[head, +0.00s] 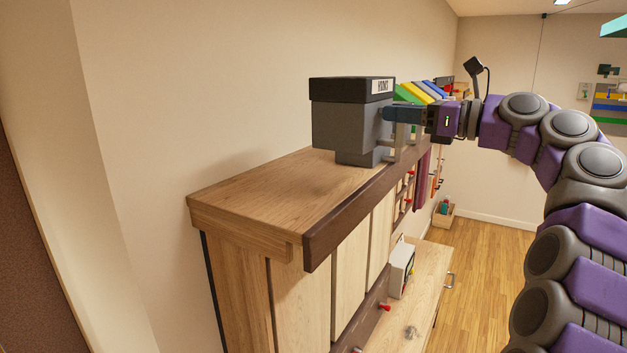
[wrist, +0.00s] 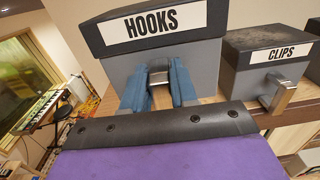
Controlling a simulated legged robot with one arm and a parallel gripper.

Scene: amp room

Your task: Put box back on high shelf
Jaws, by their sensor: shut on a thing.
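The grey box with a black lid and a HOOKS label shows in the wrist view (wrist: 200,55) and on the left of my arm in the head view (head: 345,125). My gripper (wrist: 159,88) has its blue fingers closed on the metal handle at the box's front; it also shows in the head view (head: 390,114). The box is upright and appears raised a little over the wooden high shelf (head: 265,190). Its underside is hidden in the wrist view, so contact with the shelf is hard to tell.
A similar CLIPS box (wrist: 270,65) with a metal handle stands close to the right of the HOOKS box in the wrist view. Colourful slanted items (head: 425,91) lie farther along. The near shelf top is bare. A dark edge strip (head: 350,208) runs along its front.

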